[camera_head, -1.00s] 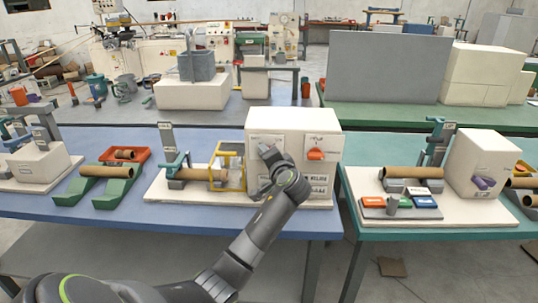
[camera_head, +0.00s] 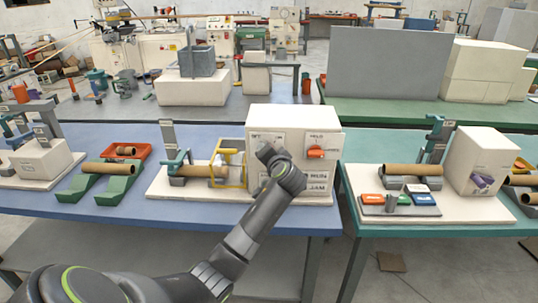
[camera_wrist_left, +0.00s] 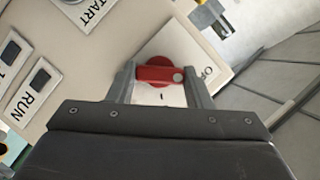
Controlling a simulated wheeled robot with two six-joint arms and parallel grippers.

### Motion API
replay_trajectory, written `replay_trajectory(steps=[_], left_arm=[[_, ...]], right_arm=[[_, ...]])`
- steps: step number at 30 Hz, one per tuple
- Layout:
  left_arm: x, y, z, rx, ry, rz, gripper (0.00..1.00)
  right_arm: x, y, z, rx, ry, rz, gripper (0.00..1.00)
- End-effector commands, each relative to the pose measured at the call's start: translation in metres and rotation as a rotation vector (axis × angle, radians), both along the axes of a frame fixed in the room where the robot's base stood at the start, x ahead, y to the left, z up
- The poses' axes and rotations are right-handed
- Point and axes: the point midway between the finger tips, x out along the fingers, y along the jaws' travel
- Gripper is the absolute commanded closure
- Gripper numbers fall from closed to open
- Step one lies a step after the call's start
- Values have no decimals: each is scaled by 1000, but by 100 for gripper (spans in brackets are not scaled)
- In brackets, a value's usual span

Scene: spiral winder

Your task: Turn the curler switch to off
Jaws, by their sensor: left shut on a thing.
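The curler switch (camera_wrist_left: 155,75) is a red lever knob on a pale plate in the left wrist view. A white dot marks its right end, which points toward a partly cut-off label starting with "O" (camera_wrist_left: 209,72). A small dark mark sits below the knob. My left gripper (camera_wrist_left: 160,78) has a finger at each end of the lever and is shut on it. In the head view my left gripper (camera_head: 265,153) is against the upper left front of the white machine box (camera_head: 294,115), hiding the switch. My right gripper is not in view.
An orange knob (camera_head: 315,153) sits on the same box to the right. A yellow frame (camera_head: 228,155) and a brown tube (camera_head: 197,171) are left of the box. START (camera_wrist_left: 92,10) and RUN (camera_wrist_left: 27,101) labels show in the left wrist view.

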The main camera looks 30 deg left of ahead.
Motion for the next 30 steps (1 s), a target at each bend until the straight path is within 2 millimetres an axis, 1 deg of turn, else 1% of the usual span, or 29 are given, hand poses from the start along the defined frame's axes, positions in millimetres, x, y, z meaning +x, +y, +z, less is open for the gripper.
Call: replay_trajectory(steps=[1, 6, 14, 19, 23, 30], left_arm=[[0, -1, -2, -6, 1, 0, 53], [0, -1, -2, -4, 1, 0, 33], [0, -1, -1, -2, 1, 0, 33], [-6, -9, 1, -2, 0, -2, 33], [-19, -23, 5, -5, -2, -2, 33], [-52, -62, 17, -8, -2, -3, 33]], right_arm=[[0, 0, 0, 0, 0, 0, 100], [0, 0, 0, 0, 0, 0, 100], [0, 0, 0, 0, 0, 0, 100], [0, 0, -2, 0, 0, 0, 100], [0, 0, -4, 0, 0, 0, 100], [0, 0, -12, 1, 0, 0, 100]])
